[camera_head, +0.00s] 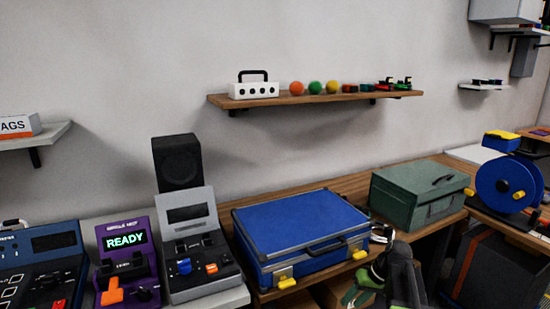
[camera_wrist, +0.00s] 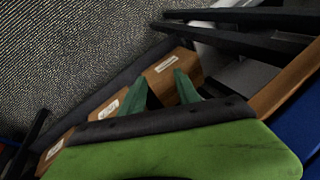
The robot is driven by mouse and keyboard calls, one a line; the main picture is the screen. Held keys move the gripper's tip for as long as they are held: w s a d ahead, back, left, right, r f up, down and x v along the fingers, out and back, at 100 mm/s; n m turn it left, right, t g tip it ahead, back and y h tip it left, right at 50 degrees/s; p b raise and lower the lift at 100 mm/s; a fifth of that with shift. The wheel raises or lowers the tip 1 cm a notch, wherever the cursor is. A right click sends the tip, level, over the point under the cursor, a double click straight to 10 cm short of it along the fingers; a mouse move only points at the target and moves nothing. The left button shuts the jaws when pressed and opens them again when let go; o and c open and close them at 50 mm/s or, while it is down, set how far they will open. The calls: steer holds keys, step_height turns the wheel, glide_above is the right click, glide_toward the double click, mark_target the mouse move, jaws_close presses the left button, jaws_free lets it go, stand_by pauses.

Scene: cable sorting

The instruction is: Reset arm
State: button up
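My gripper (camera_wrist: 160,86) shows in the wrist view as two green fingertips with a clear gap between them. It is open, and I see nothing held in it. Behind the fingertips are a wooden edge with white labels (camera_wrist: 166,63) and dark speckled floor (camera_wrist: 70,50). In the head view my black and green arm is at the bottom, right of centre, in front of the workbench and just right of the blue case (camera_head: 300,225). The fingertips cannot be made out clearly there.
A green box (camera_head: 420,190) stands on the wooden bench right of the blue case. A blue cable reel (camera_head: 497,183) is at far right. A purple device reading READY (camera_head: 127,262) and a grey device (camera_head: 195,248) stand left. A wall shelf (camera_head: 325,98) holds small items.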

steer(key=s+a+f+m+g+h, duration=0.15)
steer(key=s+a+h, duration=0.35)
steer(key=s+a, duration=0.55)
step_height(320, 180, up, 17)
steer(key=w+p, duration=0.1)
steer(key=p, duration=1.6)
steer(key=shift+a+f, duration=0.2)
steer(key=shift+a, duration=0.1)
steer(key=shift+c, duration=0.5)
steer(key=shift+a, duration=0.1)
